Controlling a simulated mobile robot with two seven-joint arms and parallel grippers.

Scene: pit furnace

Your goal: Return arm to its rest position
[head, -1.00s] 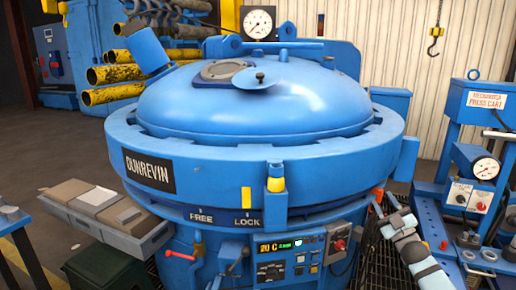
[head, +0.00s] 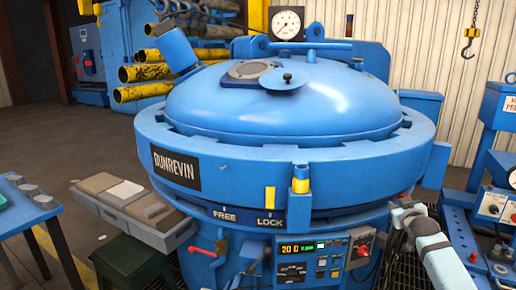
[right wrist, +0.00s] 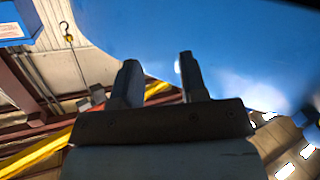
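My right arm comes in at the lower right of the head view, and its gripper (head: 402,212) is beside the right side of the blue pit furnace (head: 290,100). In the right wrist view, the right gripper's two dark fingers (right wrist: 160,82) stand apart with nothing between them. The blue furnace body (right wrist: 230,45) fills much of the background there. I cannot tell the exact gap between gripper and furnace. My left gripper is not in view.
The furnace lid is down. A control panel (head: 310,260) is on its front, close left of my right arm. A blue press cart (head: 490,200) stands at the right. A grey tray bench (head: 135,212) and a blue table (head: 30,212) are at the left.

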